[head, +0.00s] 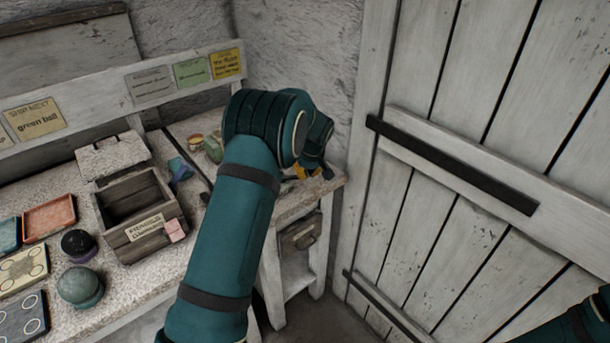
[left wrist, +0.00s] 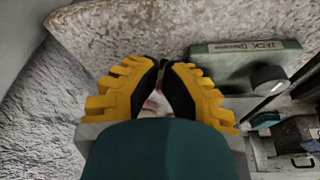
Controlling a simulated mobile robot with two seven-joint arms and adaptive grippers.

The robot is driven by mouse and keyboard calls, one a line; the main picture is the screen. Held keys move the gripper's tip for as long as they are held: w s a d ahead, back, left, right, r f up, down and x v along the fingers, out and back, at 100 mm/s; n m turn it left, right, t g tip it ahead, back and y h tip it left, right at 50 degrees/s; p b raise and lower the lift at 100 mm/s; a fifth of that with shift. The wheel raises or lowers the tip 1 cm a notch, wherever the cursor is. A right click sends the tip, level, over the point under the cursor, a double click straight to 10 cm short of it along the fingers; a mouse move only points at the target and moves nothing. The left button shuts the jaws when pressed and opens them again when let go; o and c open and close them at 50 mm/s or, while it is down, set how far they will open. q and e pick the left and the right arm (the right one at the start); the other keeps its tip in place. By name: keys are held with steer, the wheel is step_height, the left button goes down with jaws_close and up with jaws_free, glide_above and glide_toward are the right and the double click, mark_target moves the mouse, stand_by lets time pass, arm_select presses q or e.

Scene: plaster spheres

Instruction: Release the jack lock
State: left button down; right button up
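The jack lock shows in the left wrist view as a green box (left wrist: 222,65) with a label that begins "JACK" and a dark grey round knob (left wrist: 268,79). It lies on the speckled bench top, to the right of my left gripper. My left gripper (left wrist: 161,64) has its yellow and black fingers drawn together at the tips, apart from the box. I see nothing clearly held between them. My right gripper is out of view.
The bench (head: 140,262) holds an open wooden box (head: 133,200), a red tray (head: 49,217), a green ball (head: 79,284) and a dark ball (head: 77,242). A plank door (head: 440,190) with a black bar (head: 450,165) stands close at the right.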

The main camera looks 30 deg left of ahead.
arm_select(q)
steer(key=shift+w+a+n+g+p, duration=0.2)
steer(key=shift+w+n, duration=0.2)
steer(key=shift+n, duration=0.15)
steer(key=shift+w+a+n+g+p, duration=0.1)
steer(key=shift+w+n+g, duration=0.1)
steer(key=shift+w+n, duration=0.3)
steer(key=shift+w+a+n+y, duration=0.15)
steer(key=shift+w+a+n, duration=0.1)
steer(key=shift+n, duration=0.35)
steer(key=shift+w+a+n+y, duration=0.15)
steer(key=shift+w+n, duration=0.1)
steer(key=shift+n, duration=0.3)
steer(key=shift+w+a+p, duration=0.3)
steer(key=shift+w+p, duration=0.05)
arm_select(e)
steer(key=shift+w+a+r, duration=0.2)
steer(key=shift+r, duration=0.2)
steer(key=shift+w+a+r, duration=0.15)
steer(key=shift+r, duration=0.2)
arm_select(q)
steer(key=shift+d, duration=0.1)
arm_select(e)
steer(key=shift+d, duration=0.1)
